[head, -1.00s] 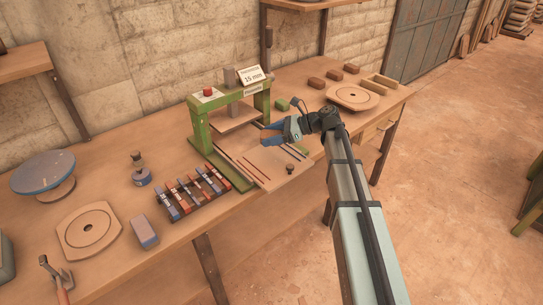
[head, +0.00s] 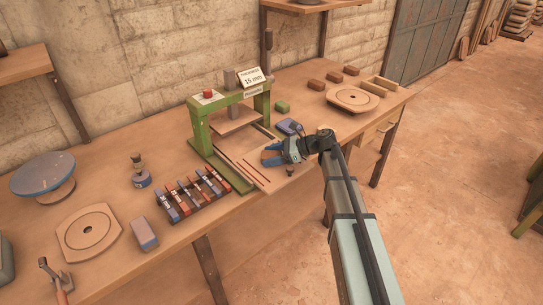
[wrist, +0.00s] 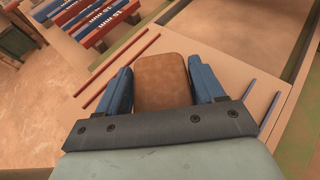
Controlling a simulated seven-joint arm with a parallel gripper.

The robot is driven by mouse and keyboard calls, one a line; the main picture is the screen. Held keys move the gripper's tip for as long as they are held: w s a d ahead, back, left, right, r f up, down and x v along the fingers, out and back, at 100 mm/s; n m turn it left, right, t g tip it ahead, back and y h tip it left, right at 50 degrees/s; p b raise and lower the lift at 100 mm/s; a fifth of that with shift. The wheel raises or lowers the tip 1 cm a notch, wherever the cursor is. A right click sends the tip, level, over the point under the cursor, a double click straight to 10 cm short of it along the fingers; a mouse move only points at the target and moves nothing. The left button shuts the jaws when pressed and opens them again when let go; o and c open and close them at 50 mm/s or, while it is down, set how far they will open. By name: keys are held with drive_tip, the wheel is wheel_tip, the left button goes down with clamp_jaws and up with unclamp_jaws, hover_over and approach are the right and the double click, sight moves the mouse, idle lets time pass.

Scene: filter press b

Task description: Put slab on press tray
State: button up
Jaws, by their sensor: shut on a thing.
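My gripper (head: 268,157) is over the pulled-out press tray (head: 236,150), in front of the green press (head: 198,135). In the wrist view its two blue fingers (wrist: 163,90) are shut on a brown, round-cornered slab (wrist: 163,78), one on each side. The slab is between two red strips (wrist: 118,65) on the left and two blue strips (wrist: 268,108) on the right. In the head view the gripper hides most of the slab and the blue strips. I cannot tell whether the slab touches the tray.
A rack of red and blue bars (head: 190,192) stands left of the tray. A blue-grey pad (head: 290,127) and a green block (head: 282,107) lie behind my gripper. A dark knob (head: 290,170) is at the tray's front. A sign on the press reads 15 mm.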

drive_tip(key=o, duration=1.2)
drive_tip(key=shift+f, duration=0.1)
drive_tip(key=shift+o, duration=0.2)
drive_tip(key=shift+d+r, duration=0.15)
drive_tip(key=shift+r, duration=0.05)
drive_tip(key=v, duration=1.1)
drive_tip(key=shift+d+r, duration=0.1)
drive_tip(key=shift+d, duration=0.25)
